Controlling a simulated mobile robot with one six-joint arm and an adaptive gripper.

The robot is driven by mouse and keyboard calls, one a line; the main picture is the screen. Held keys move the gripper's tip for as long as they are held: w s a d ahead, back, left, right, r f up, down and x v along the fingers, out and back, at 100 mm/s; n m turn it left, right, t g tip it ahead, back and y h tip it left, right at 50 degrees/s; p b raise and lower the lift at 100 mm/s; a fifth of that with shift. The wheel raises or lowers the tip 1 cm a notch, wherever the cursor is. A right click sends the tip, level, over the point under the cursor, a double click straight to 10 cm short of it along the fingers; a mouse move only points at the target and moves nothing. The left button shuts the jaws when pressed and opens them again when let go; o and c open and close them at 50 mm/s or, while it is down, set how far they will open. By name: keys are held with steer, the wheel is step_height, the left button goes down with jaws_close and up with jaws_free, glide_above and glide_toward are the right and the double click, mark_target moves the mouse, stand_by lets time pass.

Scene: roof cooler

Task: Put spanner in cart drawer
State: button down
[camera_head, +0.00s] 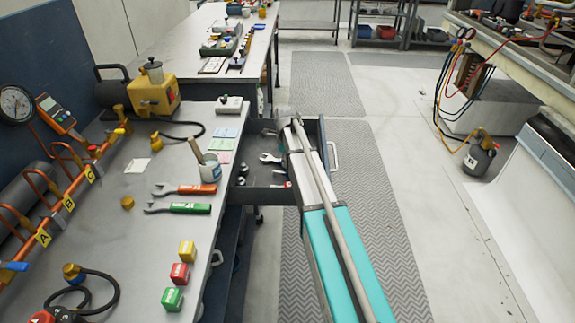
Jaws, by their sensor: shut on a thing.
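A pulled-out drawer (263,197) stands open at the right side of the workbench, with its handle (333,155) on the right. Several metal spanners or tools lie inside, including one with a bright head (270,158). On the bench top lie an orange-handled spanner (190,189) and a green-handled spanner (190,208), side by side with their heads to the left. My arm, with teal and light-grey links, reaches from the lower right over the drawer and covers part of it.
The floor right of the drawer is clear; a dark canister (480,158) stands farther right.

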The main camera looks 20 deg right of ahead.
steer(key=shift+f, duration=0.25)
steer(key=shift+c, duration=2.2)
jaws_free()
steer(key=shift+r, duration=0.25)
step_height(320, 180, up, 12)
steer(key=p, duration=1.2)
